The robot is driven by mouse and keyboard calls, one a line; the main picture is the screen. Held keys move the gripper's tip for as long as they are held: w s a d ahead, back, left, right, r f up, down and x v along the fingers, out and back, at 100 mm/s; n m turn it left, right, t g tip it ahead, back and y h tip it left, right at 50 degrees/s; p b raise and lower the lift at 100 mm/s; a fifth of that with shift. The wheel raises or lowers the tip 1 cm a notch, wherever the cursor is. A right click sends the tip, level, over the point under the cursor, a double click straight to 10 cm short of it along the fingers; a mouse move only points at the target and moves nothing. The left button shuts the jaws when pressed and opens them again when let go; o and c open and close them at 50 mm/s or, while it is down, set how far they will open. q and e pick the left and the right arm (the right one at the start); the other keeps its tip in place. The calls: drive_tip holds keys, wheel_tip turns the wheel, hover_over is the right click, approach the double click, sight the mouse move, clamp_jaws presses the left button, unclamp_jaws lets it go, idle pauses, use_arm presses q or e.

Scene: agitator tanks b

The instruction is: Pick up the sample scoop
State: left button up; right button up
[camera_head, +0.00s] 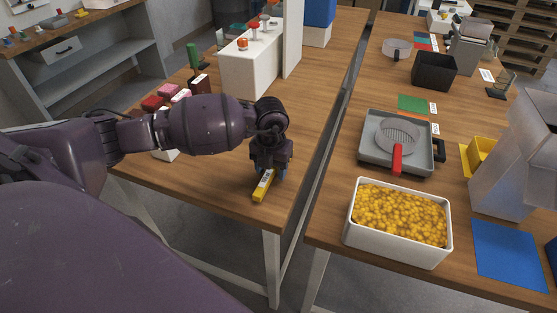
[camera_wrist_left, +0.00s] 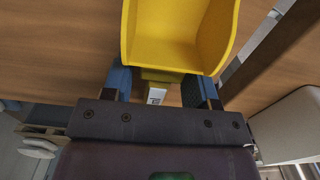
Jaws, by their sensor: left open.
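The sample scoop (camera_head: 264,186) lies on the left wooden table near its front right corner. In the head view only its yellow handle with a white label shows; my left gripper (camera_head: 269,170) hides the rest. In the left wrist view the scoop's yellow bowl (camera_wrist_left: 180,35) fills the top middle. My left gripper (camera_wrist_left: 160,88) is open, with its blue fingers on either side of the scoop's handle end. I cannot tell whether the fingers touch it. My right gripper is not in view.
A white bin of yellow pellets (camera_head: 399,218) and a grey scale with a red-handled sieve (camera_head: 397,138) stand on the right table (camera_head: 330,218). A narrow gap separates the tables. A white box (camera_head: 250,70) stands behind my left arm. Table around the scoop is clear.

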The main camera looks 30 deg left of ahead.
use_arm(q)
clamp_jaws()
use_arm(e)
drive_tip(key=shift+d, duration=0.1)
use_arm(q)
drive_tip(key=shift+r, duration=0.15)
wheel_tip(320, 180, up, 9)
drive_tip(key=shift+r+p, duration=0.2)
drive_tip(key=shift+p, duration=0.3)
wheel_tip(320, 180, up, 10)
drive_tip(key=shift+r+p, duration=0.2)
drive_tip(key=shift+p, duration=0.1)
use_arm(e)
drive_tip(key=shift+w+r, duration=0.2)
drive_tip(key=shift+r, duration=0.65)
